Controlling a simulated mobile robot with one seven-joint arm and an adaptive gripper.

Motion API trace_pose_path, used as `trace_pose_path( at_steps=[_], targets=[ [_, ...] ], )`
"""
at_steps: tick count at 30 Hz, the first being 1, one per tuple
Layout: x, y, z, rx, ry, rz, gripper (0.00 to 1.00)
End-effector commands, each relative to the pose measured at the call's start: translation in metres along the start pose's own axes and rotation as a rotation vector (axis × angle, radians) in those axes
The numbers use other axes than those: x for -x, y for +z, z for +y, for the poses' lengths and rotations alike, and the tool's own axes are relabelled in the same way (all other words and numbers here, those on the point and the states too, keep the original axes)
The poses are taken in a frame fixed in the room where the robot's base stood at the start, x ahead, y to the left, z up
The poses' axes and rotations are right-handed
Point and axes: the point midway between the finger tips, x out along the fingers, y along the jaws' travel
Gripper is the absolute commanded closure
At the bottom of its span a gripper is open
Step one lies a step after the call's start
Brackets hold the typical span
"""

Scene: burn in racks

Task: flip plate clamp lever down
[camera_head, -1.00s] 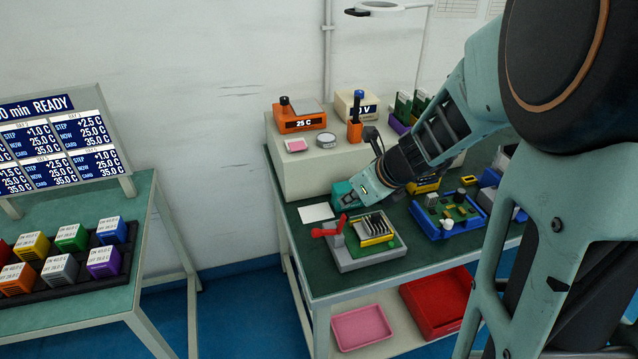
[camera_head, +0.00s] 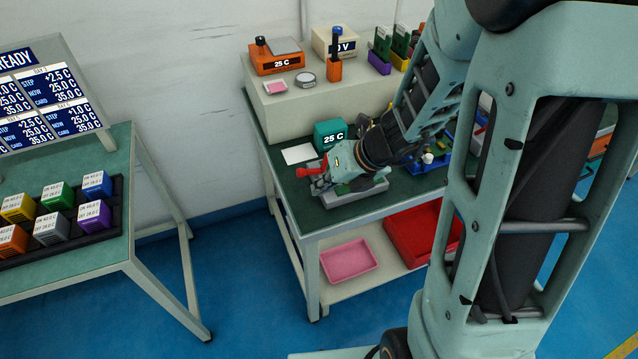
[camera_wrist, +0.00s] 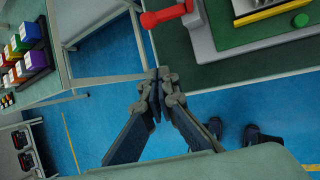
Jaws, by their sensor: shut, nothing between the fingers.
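The plate clamp has a red lever (camera_head: 308,171), at the left end of the grey clamp base (camera_head: 352,194) on the green-topped bench. The lever shows at the top of the wrist view (camera_wrist: 163,17), with the grey base (camera_wrist: 203,42) to its right. My gripper (camera_head: 322,183) is right beside the lever in the head view and hides most of the clamp. In the wrist view my gripper (camera_wrist: 158,80) is shut and empty, its fingertips below the lever and apart from it in the picture. I cannot tell their height difference.
A teal 25 C block (camera_head: 330,134) and a white card (camera_head: 298,154) lie behind the clamp. A raised beige shelf (camera_head: 300,105) stands at the back. Pink (camera_head: 349,260) and red (camera_head: 402,240) trays sit below. Open floor lies left of the bench.

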Motion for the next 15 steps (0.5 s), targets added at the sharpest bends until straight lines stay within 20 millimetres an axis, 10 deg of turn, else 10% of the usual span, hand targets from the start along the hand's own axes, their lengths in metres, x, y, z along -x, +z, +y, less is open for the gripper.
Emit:
trace_pose_path(
  at_steps=[11,15],
  targets=[
    [-0.085,-0.003,-0.001,0.002,0.001,0.004,1.0],
    [-0.066,0.025,0.001,0.003,-0.001,-0.001,1.0]
  ],
)
